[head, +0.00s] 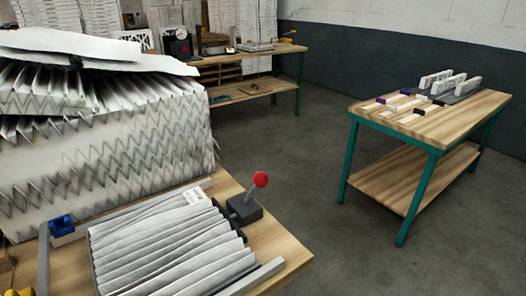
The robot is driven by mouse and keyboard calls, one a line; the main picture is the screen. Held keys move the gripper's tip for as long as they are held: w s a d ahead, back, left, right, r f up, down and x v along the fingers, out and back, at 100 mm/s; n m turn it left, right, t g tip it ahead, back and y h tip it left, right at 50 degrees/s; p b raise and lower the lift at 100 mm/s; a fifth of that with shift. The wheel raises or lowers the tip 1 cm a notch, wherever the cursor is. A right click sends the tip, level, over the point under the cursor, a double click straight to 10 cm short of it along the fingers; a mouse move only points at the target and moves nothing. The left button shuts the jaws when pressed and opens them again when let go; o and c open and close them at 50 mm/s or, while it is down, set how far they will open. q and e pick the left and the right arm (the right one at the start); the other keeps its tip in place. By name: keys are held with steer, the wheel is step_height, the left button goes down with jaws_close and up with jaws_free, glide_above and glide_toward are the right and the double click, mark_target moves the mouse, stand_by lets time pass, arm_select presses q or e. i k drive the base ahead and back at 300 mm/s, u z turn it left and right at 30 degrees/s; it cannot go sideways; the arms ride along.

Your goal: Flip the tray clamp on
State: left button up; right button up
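A dark block (244,209) with a short lever ending in a red ball knob (260,180) sits at the right back corner of a pleated filter (165,245) on the near wooden table. It looks like the tray clamp. The lever stands up, leaning a little to the right. A grey bar (254,279) runs along the filter's front right side. A blue piece (62,225) sits at the filter's back left corner. Neither of my grippers shows in the head view, and nothing touches the knob.
A large stack of pleated filters (100,150) rises behind and left of the tray. The near table's right edge (285,235) is bare. A green-legged table (430,125) with small parts stands right, a workbench (250,60) at the back. Open floor lies between.

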mark_target(261, 179)
steer(key=k, duration=1.8)
steer(key=z, duration=0.55)
steer(key=i, duration=0.5)
steer(key=z, duration=0.75)
steer(key=i, duration=0.8)
steer(key=u, duration=0.85)
steer(key=i, duration=0.4)
steer(key=u, duration=0.5)
